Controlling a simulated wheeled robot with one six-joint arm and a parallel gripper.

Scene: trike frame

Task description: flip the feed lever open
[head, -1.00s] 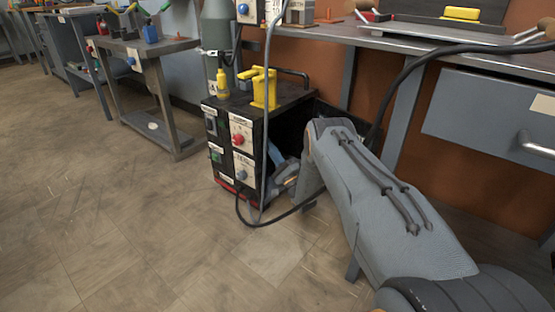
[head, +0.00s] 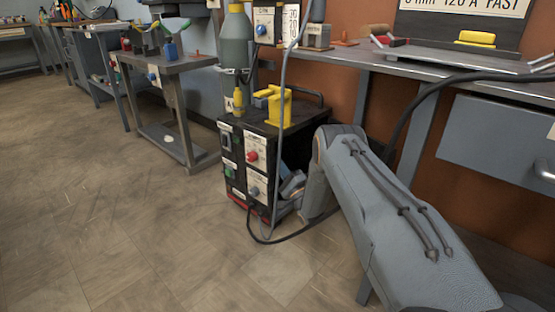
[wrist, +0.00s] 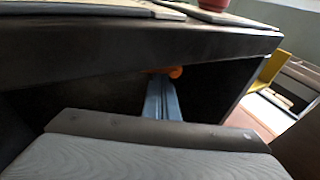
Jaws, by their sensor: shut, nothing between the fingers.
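The black welding machine (head: 232,166) stands on the floor with its side open. My gripper reaches into that opening; its wrist end shows in the head view (head: 293,186), with the fingers mostly hidden. In the wrist view my blue-grey fingers (wrist: 162,82) are together and empty, pointing into the dark bay. An orange rounded piece (wrist: 175,72), which may be the feed lever's end, is right at the fingertips. I cannot tell whether they touch it. The rest of the lever is hidden by the fingers and shadow.
The machine's top edge (wrist: 140,45) runs close above the fingers. A yellow holder (head: 279,106) stands on the machine. A black cable (head: 262,240) loops on the floor in front. A workbench (head: 440,66) is behind, a small cart (head: 175,66) to the left. The floor at left is clear.

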